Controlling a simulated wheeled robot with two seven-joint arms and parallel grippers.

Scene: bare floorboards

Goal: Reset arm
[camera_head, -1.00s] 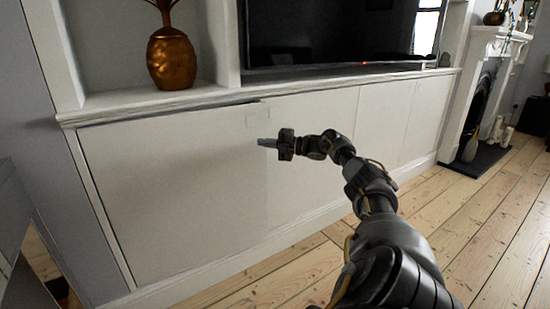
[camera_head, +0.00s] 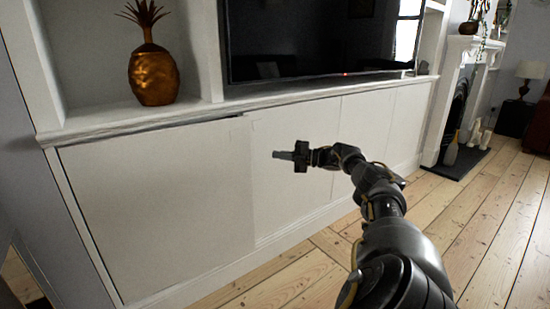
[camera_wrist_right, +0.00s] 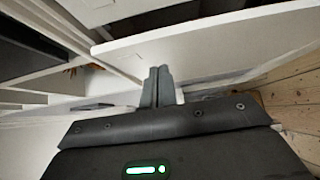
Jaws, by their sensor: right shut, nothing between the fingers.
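My right gripper (camera_head: 285,155) is shut and empty in the head view, its fingers pointing left in front of the white cabinet doors (camera_head: 150,200). The arm comes in from the lower right. In the right wrist view the two grey fingers (camera_wrist_right: 157,85) lie side by side with nothing between them. Behind them are white cabinet panels, seen at a steep tilt. I cannot tell how far the fingertips are from the doors. My left gripper is not in view.
A TV (camera_head: 320,40) stands on the cabinet top, and a copper pineapple ornament (camera_head: 153,75) sits in the left alcove. A fireplace (camera_head: 455,110) and a lamp (camera_head: 531,72) are at the right. Bare floorboards (camera_head: 490,215) lie clear at the lower right.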

